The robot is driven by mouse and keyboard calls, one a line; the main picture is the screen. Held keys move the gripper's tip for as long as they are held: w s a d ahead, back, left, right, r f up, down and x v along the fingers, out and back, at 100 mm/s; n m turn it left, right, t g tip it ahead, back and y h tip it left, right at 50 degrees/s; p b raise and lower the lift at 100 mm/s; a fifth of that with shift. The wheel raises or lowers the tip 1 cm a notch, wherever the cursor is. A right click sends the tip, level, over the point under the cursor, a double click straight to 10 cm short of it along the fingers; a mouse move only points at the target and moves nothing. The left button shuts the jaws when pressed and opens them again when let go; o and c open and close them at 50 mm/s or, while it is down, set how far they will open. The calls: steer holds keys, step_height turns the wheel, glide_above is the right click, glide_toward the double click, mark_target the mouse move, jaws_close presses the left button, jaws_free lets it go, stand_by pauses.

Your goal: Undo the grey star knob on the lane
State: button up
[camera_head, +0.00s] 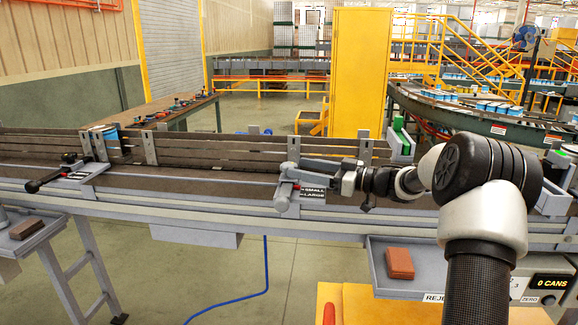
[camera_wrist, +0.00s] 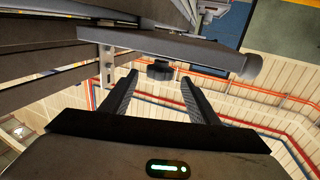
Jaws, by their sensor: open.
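A dark grey knob with a notched rim (camera_wrist: 159,71) sits on a grey bar (camera_wrist: 185,48) in the wrist view. My gripper (camera_wrist: 159,79) is open, with one black finger on each side of the knob, near the fingertips. I see a gap on both sides and no clear contact. In the head view my gripper (camera_head: 346,180) reaches in from the right to the grey bracket (camera_head: 290,175) on the lane, beside the SMALL/LARGE label (camera_head: 312,191). The knob cannot be made out there.
The lane rails (camera_head: 230,155) run across the picture. A second bracket with a black handle (camera_head: 45,181) is at the left. A grey reject tray (camera_head: 440,287) with a red-brown block (camera_head: 399,263) hangs below my arm. A yellow cabinet (camera_head: 358,75) stands behind.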

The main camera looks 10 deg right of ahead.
mark_target(289, 164)
steer(key=x, duration=0.5)
